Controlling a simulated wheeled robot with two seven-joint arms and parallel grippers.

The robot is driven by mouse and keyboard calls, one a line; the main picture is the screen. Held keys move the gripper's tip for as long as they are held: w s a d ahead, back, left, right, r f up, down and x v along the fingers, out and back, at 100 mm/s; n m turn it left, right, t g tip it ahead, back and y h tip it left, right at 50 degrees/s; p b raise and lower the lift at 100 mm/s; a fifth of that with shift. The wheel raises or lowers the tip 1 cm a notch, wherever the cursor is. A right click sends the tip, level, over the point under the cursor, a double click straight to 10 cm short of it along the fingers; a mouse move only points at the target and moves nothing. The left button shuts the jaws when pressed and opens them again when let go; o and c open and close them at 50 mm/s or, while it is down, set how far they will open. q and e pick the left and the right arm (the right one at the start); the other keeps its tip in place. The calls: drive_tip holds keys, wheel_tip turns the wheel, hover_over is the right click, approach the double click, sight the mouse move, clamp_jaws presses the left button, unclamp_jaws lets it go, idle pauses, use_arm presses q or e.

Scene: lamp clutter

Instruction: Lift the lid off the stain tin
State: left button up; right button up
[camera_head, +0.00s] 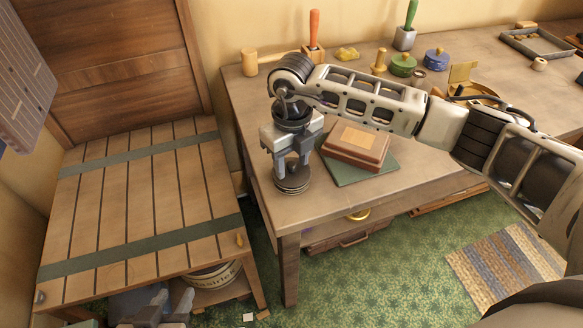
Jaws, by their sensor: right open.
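A small dark round tin (292,187), which I take to be the stain tin, stands at the table's near left corner. My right gripper (291,170) points down over it, its open fingers at the two sides of its top. The fingers hide part of the tin, so I cannot tell the lid from the body or whether they touch it. What looks like my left gripper (160,306) shows low at the bottom left, dark and partly cut off, away from the tin. I cannot tell whether it is open or shut.
Right of the tin, a brown book or box (352,150) lies on a green book (378,172). Colored pots, tools and a tray (535,45) stand along the back. A slatted wooden surface (140,200) is at left, with a gap before the table (330,207).

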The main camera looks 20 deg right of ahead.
clamp_jaws()
idle(0.3)
